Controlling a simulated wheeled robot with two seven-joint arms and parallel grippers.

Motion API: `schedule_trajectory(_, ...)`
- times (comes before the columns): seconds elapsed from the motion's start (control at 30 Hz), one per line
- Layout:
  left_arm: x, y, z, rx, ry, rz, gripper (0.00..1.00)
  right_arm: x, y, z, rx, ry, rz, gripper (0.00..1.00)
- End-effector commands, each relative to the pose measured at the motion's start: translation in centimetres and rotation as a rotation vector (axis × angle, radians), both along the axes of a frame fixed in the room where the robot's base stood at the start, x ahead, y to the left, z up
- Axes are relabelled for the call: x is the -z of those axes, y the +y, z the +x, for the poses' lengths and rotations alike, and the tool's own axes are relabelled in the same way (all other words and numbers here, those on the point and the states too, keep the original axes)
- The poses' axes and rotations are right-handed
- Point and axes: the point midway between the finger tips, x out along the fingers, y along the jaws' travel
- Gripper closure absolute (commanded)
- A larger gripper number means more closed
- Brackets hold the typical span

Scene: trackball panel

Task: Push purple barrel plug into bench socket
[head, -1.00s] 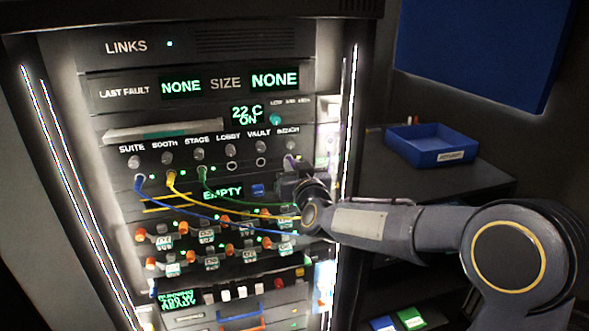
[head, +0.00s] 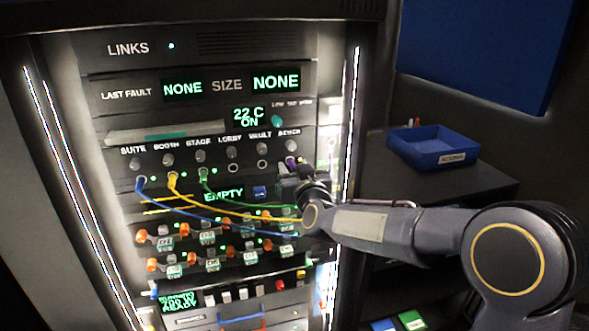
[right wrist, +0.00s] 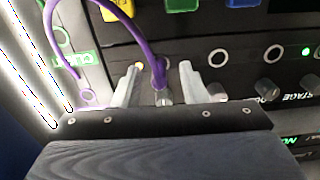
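The purple barrel plug (right wrist: 159,72) is at the bench socket position, at the right end of the socket row in the head view, where its purple part (head: 291,161) shows just above my right gripper. My right gripper (right wrist: 158,76) has its two pale fingers apart, one on each side of the plug, with visible gaps to it. The purple cable (right wrist: 122,22) rises from the plug and loops away to the left in the right wrist view. The bench socket's rim is hidden, so I cannot tell how deep the plug sits. My left gripper is out of view.
Blue, yellow and green cables (head: 225,202) hang from the suite, booth and stage sockets and pass close to my right gripper. The lobby (head: 231,166) and vault (head: 262,164) sockets are empty. A blue tray (head: 440,150) stands on the shelf at right.

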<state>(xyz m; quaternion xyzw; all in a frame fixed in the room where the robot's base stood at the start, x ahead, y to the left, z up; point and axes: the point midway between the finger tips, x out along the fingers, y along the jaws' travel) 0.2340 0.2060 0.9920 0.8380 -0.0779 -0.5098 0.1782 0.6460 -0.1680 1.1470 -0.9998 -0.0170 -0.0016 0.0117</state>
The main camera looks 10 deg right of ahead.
Motion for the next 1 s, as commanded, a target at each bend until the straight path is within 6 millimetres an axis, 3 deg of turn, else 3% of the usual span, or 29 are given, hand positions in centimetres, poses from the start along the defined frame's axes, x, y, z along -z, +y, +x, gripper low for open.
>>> schedule_trajectory(0.5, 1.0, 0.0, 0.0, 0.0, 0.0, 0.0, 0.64, 0.0, -0.2, -7.2, -0.001, -0.001, 0.0, 0.61)
schedule_trajectory(1.0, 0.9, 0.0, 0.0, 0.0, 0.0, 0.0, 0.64, 0.2, -0.7, -8.4, -0.019, 0.027, 0.02, 0.61)
